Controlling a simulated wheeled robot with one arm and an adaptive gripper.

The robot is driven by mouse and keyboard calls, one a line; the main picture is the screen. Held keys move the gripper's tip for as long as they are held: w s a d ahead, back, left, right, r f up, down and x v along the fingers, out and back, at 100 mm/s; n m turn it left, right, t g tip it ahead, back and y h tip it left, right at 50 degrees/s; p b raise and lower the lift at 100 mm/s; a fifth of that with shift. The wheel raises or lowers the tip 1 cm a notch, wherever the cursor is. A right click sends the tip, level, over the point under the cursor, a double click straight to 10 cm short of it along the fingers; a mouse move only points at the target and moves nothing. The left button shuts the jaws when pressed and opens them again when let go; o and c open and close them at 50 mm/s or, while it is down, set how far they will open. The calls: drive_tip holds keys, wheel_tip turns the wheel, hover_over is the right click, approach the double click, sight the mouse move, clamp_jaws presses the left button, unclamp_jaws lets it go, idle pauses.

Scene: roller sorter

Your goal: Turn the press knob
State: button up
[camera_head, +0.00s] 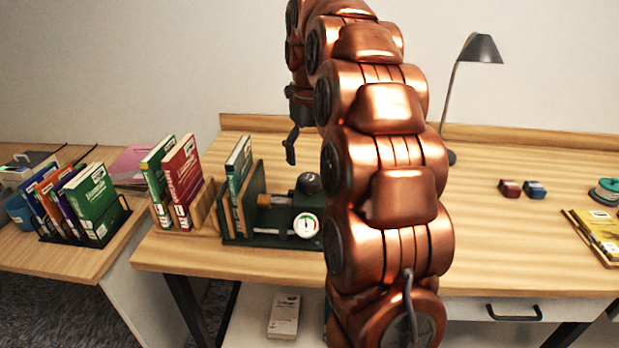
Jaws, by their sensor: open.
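The press is a dark green machine on the desk, left of my arm, with a round white gauge (306,225) on its front. A dark round knob (308,184) sits on top of it, close beside my copper arm. My arm hides the right end of the press.
Green and red books (182,180) stand in a wooden holder left of the press. A rack of books (92,205) is on the left table. A lamp (480,50), two small boxes (535,189) and a yellow book (597,230) are at right. The desk's right middle is clear.

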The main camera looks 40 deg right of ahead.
sight(310, 178)
drive_tip(key=shift+f+p, duration=0.45)
drive_tip(key=shift+f, duration=3)
drive_tip(key=c, duration=1.2)
drive_tip(key=shift+o, duration=0.2)
drive_tip(key=shift+n, duration=0.3)
